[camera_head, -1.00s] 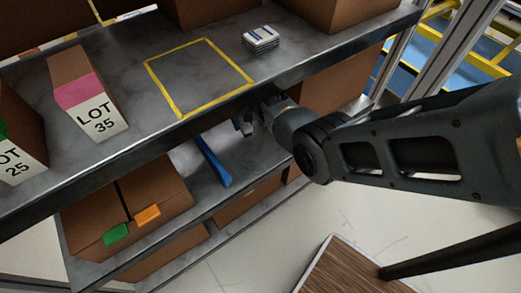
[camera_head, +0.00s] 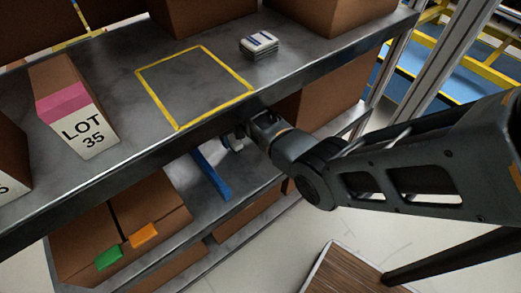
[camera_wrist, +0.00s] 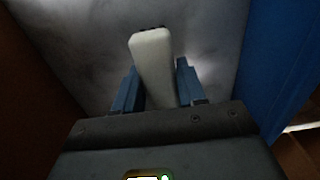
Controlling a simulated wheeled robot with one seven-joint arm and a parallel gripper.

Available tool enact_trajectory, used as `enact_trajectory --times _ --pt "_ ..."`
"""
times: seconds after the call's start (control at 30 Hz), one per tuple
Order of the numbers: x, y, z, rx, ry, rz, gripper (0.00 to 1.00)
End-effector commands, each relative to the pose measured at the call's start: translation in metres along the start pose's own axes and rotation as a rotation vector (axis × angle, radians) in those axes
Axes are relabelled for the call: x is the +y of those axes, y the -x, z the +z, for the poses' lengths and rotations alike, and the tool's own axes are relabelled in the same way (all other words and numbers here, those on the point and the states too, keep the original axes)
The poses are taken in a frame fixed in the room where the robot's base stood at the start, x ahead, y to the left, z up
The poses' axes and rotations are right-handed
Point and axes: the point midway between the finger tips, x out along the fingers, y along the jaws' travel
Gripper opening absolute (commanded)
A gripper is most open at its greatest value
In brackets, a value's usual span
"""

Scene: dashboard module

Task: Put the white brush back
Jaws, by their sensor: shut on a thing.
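The white brush (camera_wrist: 153,65) is between the two blue fingers of my gripper (camera_wrist: 155,85) in the wrist view, its pale end pointing away from the palm. My gripper is shut on it. In the head view my gripper (camera_head: 233,140) is under the front edge of the upper shelf (camera_head: 215,122), above the lower shelf (camera_head: 240,172) and close to a blue divider (camera_head: 211,174). The brush is hard to make out there. Whether it touches the lower shelf I cannot tell.
The blue divider also shows on the right of the wrist view (camera_wrist: 275,65). A cardboard box (camera_head: 150,205) stands left of it. On the upper shelf are a yellow-taped empty square, a small white stack (camera_head: 259,45) and a LOT 35 box (camera_head: 75,105).

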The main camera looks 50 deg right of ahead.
Motion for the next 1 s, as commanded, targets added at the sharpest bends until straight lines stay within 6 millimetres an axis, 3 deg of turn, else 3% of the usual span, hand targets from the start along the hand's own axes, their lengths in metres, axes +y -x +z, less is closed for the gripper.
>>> enact_trajectory --times 0.2,0.4,0.63,0.8,1.0 --pt "0.028 0.003 0.048 -0.002 -0.004 0.000 0.02" --pt "0.045 0.002 0.073 -0.001 -0.001 -0.001 0.02" --pt "0.055 0.002 0.090 -0.001 -0.001 -0.001 0.02" --pt "0.055 -0.026 0.089 -0.002 0.001 0.000 0.02" --pt "0.054 -0.035 0.088 0.001 0.001 0.000 0.02"
